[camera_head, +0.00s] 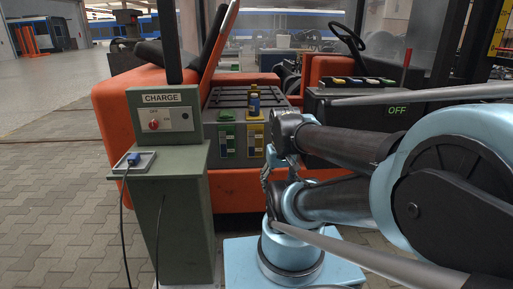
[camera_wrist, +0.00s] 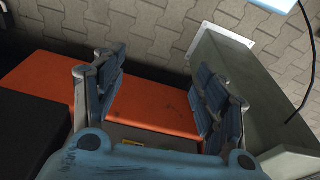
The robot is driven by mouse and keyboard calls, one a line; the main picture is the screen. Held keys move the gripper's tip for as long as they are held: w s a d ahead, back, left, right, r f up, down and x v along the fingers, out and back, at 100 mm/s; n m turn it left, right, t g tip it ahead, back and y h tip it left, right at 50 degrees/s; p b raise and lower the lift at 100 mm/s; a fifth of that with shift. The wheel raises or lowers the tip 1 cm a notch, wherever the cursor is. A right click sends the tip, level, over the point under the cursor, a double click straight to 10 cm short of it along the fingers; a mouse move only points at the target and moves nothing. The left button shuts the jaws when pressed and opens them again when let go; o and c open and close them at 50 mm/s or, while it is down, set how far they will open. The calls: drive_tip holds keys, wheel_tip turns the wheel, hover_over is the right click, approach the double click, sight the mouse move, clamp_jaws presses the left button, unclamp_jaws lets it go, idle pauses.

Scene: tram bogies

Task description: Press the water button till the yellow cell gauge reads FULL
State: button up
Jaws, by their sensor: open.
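A dark grey battery box (camera_head: 240,98) sits in the orange vehicle. Its front carries a green-topped gauge column (camera_head: 227,140) and a yellow-topped gauge column (camera_head: 255,140); their readings are too small to tell. I cannot make out a water button. In the wrist view my gripper (camera_wrist: 162,65) is open and empty, its fingers wide apart above an orange surface (camera_wrist: 150,105). In the head view my gripper is small and hard to separate from my arm, close to the box's right front.
A green charge post (camera_head: 168,225) stands left of the box, with a CHARGE panel (camera_head: 163,115), a red knob and a blue plug (camera_head: 133,158) on a tray. A black box marked OFF (camera_head: 397,110) is at right. Paved floor (camera_head: 60,200) at left is clear.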

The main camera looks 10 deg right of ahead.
idle(0.4)
clamp_jaws()
idle(1.3)
